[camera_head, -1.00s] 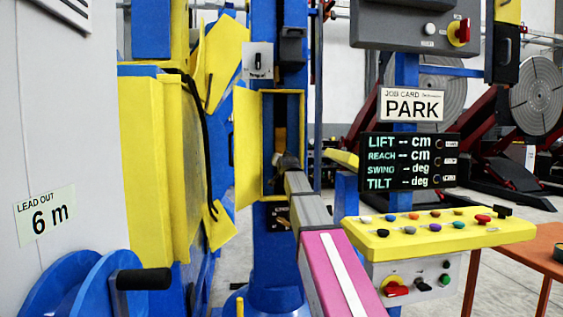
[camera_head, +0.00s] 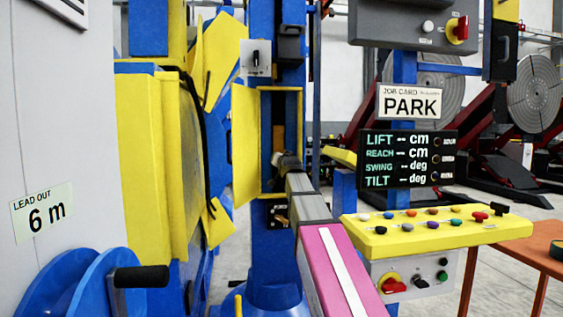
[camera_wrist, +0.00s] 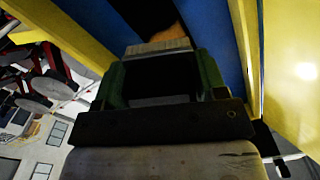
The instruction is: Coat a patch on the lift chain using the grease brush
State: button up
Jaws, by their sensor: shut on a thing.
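My gripper (camera_head: 279,160) is at the end of my outstretched arm, inside the yellow-framed opening (camera_head: 298,130) of the blue column. In the wrist view my gripper (camera_wrist: 160,75) is shut on a dark block with a pale, wood-like edge, which I take to be the grease brush (camera_wrist: 160,48). Its bristles cannot be made out clearly. Just beyond it, between blue walls, lie a dark patch and a brown patch. The lift chain cannot be told apart in that dark recess, so I cannot tell whether the brush touches it.
A yellow door (camera_head: 245,145) stands open left of the opening. A yellow button console (camera_head: 435,233) is close right of my arm, under a display (camera_head: 408,160) and a PARK card (camera_head: 410,103). A blue reel (camera_head: 80,285) is at the lower left. An orange table (camera_head: 530,250) is right.

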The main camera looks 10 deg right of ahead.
jog(key=shift+s, duration=1.5)
